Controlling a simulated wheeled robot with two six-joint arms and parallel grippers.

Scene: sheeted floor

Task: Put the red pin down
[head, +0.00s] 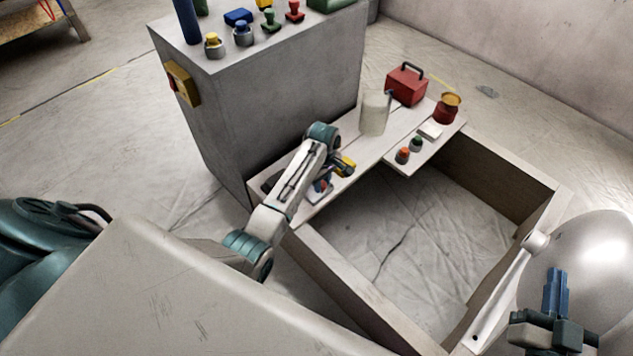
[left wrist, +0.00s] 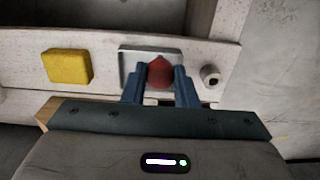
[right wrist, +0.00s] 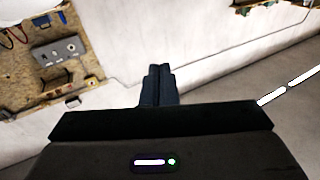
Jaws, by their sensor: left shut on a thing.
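In the left wrist view the red pin (left wrist: 160,72) is between the blue fingers of my left gripper (left wrist: 159,84), which is shut on it. Behind the pin is a shallow pale tray (left wrist: 128,56) on the plank (left wrist: 110,42). I cannot tell whether the pin touches the tray. In the head view my left gripper (head: 322,186) is low over the near end of the plank (head: 350,150), and the pin is mostly hidden there. My right gripper (head: 554,290) is shut and empty at the right; its blue fingers (right wrist: 158,84) are together in the right wrist view.
Farther along the plank are a pale cylinder (head: 374,114), a red toolbox (head: 407,87) and a red can (head: 446,110). A grey cabinet (head: 270,110) stands behind.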

